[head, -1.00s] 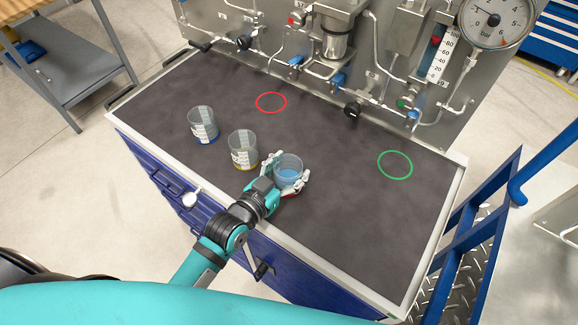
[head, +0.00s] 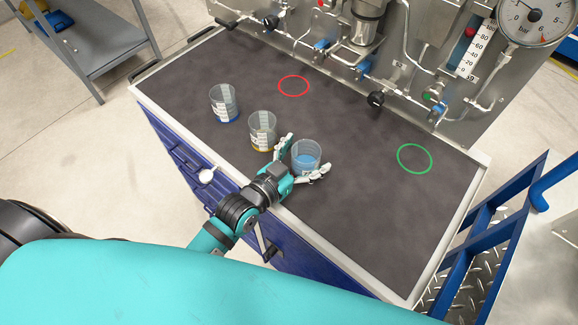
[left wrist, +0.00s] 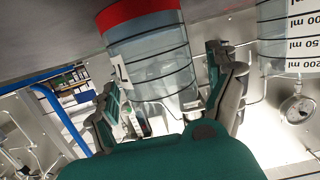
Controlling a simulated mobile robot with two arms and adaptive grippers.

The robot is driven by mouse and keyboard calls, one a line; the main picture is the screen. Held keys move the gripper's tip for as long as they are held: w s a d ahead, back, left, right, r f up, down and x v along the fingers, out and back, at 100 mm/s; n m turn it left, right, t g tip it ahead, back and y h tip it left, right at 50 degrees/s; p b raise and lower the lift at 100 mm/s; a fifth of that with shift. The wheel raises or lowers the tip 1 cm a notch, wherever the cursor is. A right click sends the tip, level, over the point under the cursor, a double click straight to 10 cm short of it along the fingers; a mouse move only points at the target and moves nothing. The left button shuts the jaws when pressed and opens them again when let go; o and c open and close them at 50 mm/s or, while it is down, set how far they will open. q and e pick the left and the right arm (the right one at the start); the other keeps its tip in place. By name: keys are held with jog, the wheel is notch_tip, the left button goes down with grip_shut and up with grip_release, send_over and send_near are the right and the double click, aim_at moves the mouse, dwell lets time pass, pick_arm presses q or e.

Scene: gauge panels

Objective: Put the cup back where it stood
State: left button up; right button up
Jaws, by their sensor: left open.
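A red ring (head: 294,86) and a green ring (head: 414,158) are marked on the bench, both empty. My right gripper is not in view.
A yellow-based cup (head: 262,131) stands close left of the gripper, and a blue-based cup (head: 224,104) farther left. The gauge panel (head: 440,75) with pipes and valves rises along the back. The bench's right part is clear.

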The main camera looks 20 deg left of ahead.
pick_arm(q)
jog(key=b+v, duration=0.2)
jog(key=v, duration=0.8)
jog(key=shift+s+a+r, duration=0.15)
jog(key=shift+s+a, duration=0.05)
jog(key=shift+s, duration=0.3)
